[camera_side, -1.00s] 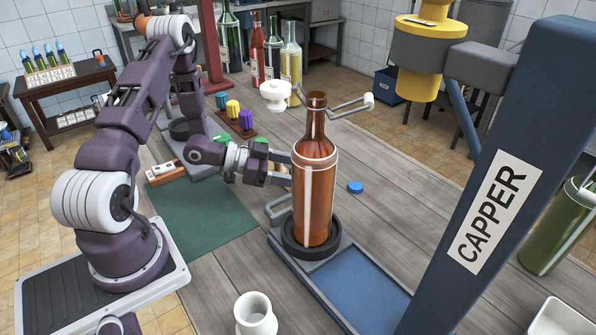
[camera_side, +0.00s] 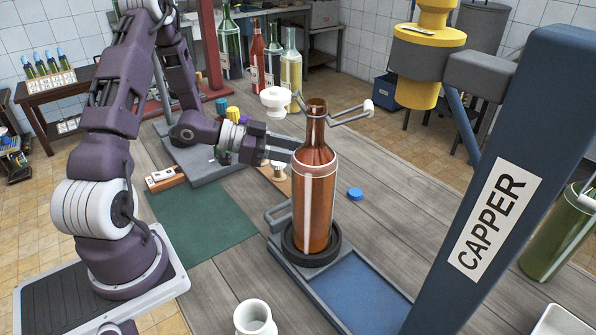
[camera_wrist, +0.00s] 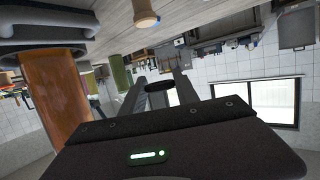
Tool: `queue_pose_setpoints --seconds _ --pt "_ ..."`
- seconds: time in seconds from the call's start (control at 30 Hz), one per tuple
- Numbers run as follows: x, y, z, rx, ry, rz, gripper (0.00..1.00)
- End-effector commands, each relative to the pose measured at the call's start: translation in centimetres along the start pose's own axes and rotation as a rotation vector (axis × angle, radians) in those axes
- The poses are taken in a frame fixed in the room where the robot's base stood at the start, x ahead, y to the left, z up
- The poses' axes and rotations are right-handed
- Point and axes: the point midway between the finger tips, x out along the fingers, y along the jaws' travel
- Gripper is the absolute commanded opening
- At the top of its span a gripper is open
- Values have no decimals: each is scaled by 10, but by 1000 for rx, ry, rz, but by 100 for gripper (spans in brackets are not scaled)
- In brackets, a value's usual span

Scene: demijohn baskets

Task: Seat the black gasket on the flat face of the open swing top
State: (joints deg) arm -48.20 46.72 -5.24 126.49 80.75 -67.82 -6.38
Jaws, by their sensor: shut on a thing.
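A brown bottle (camera_side: 316,195) stands upright in a dark round holder on the capper's base. The wire's other end, with a white knob (camera_side: 368,106), sticks out to the right. In the wrist view, my gripper (camera_wrist: 160,86) is shut on the black gasket (camera_wrist: 158,87), a dark ring between the fingertips. The gasket is not discernible in the side view. The bottle also shows in the wrist view (camera_wrist: 55,95), left of the fingers.
The blue capper post (camera_side: 480,180) rises at the right, with its yellow head (camera_side: 425,65) above and behind the bottle. A blue cap (camera_side: 355,194) lies right of the bottle. A white cup (camera_side: 254,318) stands in front. The green mat (camera_side: 203,222) is clear.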

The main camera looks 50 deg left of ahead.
Motion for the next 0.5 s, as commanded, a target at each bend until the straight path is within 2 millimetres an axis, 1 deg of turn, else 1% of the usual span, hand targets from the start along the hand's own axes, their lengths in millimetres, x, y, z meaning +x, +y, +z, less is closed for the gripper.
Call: queue_pose_setpoints --seconds 0.17,0.27,0.3,0.4,0.47,0.5 --pt "-12 -1 -39 8 3 -2 0" --pt "-25 0 -82 20 2 -4 0" --pt "-32 0 -104 22 2 -5 0" --pt "-48 0 -155 22 2 -4 0" --pt "-55 0 -180 20 1 -3 0" --pt "-60 0 -195 18 1 -2 0"
